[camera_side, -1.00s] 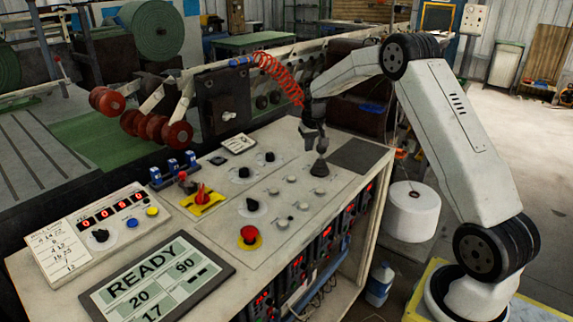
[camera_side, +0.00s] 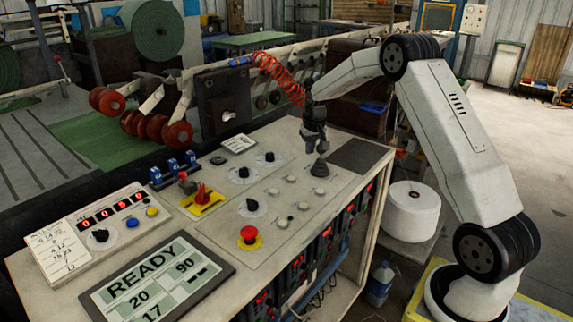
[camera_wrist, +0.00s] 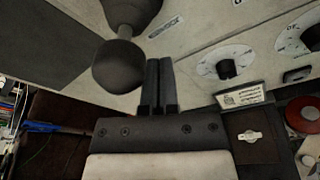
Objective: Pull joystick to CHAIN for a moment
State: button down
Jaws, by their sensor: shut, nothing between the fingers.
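The joystick (camera_side: 320,168) stands on the right part of the control panel (camera_side: 236,222), with a dark boot at its base. In the wrist view its round black knob (camera_wrist: 119,66) is large, just left of my fingertips. My gripper (camera_side: 314,142) is shut and empty, pointing down over the joystick in the side view. In the wrist view the two fingers of my gripper (camera_wrist: 158,72) lie together beside the knob; whether they touch it I cannot tell. A label (camera_wrist: 166,27) is printed near the joystick, but I cannot read it. The screen (camera_side: 157,280) reads READY, 20, 90 and 17.
A red emergency button (camera_side: 249,235), a red switch on a yellow plate (camera_side: 203,196) and several dials and small knobs share the panel. A dark flat pad (camera_side: 358,156) lies right of the joystick. A red coiled hose (camera_side: 281,76) hangs behind my gripper.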

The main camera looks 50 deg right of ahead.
aim_at(319, 151)
jog(key=shift+s, duration=1.55)
jog(key=shift+w, duration=0.1)
dwell(2.3)
jog(key=shift+w, duration=2.4)
jog(key=shift+r, duration=0.15)
jog(key=w+v, duration=0.1)
jog(key=v, duration=0.6)
jog(key=shift+w+d+r, duration=0.15)
jog(key=shift+d+r, duration=0.2)
jog(key=shift+r, duration=0.1)
